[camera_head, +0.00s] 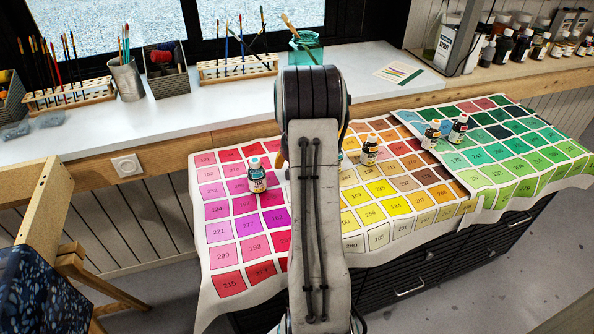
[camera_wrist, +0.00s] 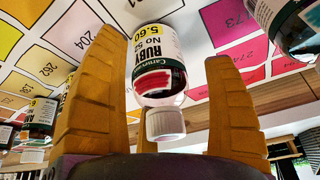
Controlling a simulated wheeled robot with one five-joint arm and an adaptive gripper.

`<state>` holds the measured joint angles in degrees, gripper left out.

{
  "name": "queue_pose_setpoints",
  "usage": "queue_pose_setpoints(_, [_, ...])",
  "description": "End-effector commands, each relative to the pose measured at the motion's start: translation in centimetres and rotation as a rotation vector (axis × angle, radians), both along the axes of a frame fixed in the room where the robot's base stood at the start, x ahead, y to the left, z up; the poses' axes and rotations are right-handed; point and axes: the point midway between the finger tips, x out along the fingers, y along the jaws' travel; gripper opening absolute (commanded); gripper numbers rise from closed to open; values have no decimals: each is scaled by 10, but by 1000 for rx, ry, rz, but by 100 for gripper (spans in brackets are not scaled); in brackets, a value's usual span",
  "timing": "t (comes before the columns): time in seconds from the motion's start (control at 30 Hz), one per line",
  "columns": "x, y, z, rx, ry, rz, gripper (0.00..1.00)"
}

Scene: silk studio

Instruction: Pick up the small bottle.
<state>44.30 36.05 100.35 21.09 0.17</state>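A small bottle (camera_wrist: 155,75) with a white cap and a label reading "RUBY" stands between the fingers of my gripper (camera_wrist: 153,48) in the wrist view. The orange fingers are apart, with a visible gap on both sides of the bottle. In the head view my arm hides this bottle and most of the gripper. Other small bottles stand on the colour charts: one with a pale blue cap (camera_head: 256,176) left of my arm, one with a white cap (camera_head: 370,150) right of it, and two dark ones (camera_head: 432,135) (camera_head: 458,128) farther right.
The colour charts (camera_head: 222,255) drape over the worktop edge. Brush racks (camera_head: 70,97), a metal brush cup (camera_head: 127,80) and a teal jar (camera_head: 306,48) stand at the back. Paint bottles (camera_head: 520,45) line the shelf at right.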

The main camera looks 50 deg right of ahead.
Motion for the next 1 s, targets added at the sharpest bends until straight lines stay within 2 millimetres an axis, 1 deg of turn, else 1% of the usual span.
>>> queue_pose_setpoints(0.03, [0, 0, 0, 0, 0, 0, 72])
queue_pose_setpoints(0.07, [0, 0, 0, 0, 0, 0, 69])
queue_pose_setpoints(0.67, [0, 0, 0, 0, 0, 0, 15])
queue_pose_setpoints(0.7, [0, 0, 1, -1, -1, 0, 14])
queue_pose_setpoints(1.0, [0, 0, 2, 0, 0, 0, 14])
